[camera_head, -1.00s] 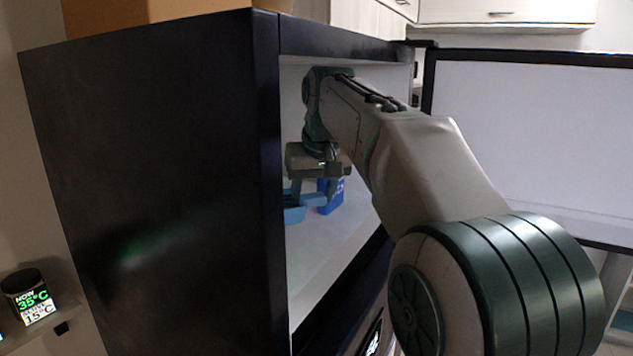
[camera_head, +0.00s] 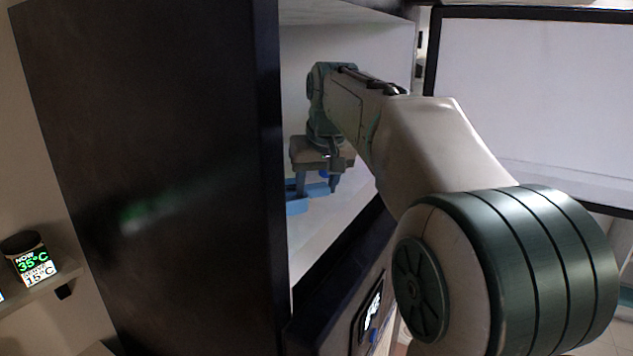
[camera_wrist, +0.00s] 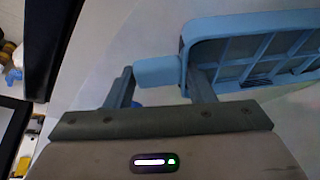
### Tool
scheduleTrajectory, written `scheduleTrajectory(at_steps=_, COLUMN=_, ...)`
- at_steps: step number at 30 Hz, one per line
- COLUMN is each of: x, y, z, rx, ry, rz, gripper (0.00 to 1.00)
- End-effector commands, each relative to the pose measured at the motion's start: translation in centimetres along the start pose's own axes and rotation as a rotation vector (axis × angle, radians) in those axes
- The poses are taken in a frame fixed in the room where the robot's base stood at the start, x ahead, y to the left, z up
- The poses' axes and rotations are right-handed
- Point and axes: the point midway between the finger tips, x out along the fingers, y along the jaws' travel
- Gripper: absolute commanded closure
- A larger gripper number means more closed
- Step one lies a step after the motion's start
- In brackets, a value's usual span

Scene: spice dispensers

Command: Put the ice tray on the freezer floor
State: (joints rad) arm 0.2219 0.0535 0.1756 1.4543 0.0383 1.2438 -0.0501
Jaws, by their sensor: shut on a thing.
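The ice tray is light blue with a grid of compartments and shows in the wrist view (camera_wrist: 250,50). A blue tab (camera_wrist: 157,71) at its side lies between the two fingers of my gripper (camera_wrist: 160,88), which is shut on it. In the head view my gripper (camera_head: 318,187) points down inside the open freezer, with part of the blue tray (camera_head: 297,206) low beside the fingers. The freezer floor (camera_head: 318,232) is pale and close below; I cannot tell whether the tray touches it. The arm hides much of the tray.
The dark freezer side wall (camera_head: 150,170) stands at left. The open door (camera_head: 530,110) stands at right, with my arm reaching in between. A small blue patch (camera_head: 323,173) shows behind the gripper. The floor toward the opening looks clear.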

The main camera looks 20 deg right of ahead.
Motion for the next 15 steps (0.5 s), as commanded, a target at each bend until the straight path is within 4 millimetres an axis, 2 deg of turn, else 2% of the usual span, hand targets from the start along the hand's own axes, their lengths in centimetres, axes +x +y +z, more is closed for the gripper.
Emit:
scheduleTrajectory(at_steps=14, x=0.15, y=-0.06, z=0.05, rx=0.000, ry=0.002, rz=-0.001, gripper=1.00)
scheduleTrajectory(at_steps=15, x=0.12, y=-0.06, z=0.04, rx=0.000, ry=0.002, rz=-0.001, gripper=0.46)
